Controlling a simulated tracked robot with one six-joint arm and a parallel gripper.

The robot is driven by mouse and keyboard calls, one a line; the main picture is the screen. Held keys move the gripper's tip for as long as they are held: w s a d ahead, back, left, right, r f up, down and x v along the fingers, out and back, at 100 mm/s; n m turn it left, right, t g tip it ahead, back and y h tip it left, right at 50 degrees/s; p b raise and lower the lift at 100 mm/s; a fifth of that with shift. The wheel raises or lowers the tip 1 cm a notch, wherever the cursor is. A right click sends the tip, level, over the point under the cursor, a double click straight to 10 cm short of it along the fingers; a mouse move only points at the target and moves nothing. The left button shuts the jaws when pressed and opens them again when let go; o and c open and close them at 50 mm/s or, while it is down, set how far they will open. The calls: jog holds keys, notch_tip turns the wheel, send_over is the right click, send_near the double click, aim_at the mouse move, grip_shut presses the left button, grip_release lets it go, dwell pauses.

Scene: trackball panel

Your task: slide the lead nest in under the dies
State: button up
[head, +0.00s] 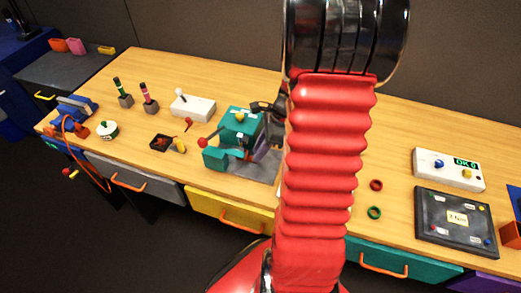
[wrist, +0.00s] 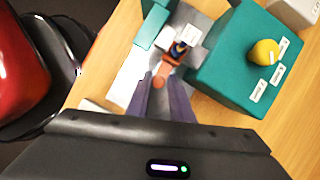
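The lead nest (wrist: 170,62) appears to be the orange-brown piece with a blue part, lying on the plate beside the housing. Its round pinkish end sits between the fingertips of my gripper (wrist: 159,84) and fills the gap. My gripper also shows beside the housing in the head view (head: 262,150). The dies cannot be made out.
A red-knobbed lever (head: 203,143) stands left of the press. A white box with a lever (head: 192,107) is behind left. Red (head: 376,185) and green (head: 374,212) rings and a dark panel (head: 455,220) lie to the right. My red arm hides the bench's middle.

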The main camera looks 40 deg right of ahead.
jog(key=shift+o, duration=0.7)
jog(key=shift+w+d+r, duration=0.1)
jog(key=shift+w, duration=0.2)
jog(key=shift+s, duration=0.1)
jog(key=shift+s, duration=0.1)
jog(key=v, duration=1.3)
jog(key=shift+r, duration=0.25)
jog(key=shift+s, duration=0.1)
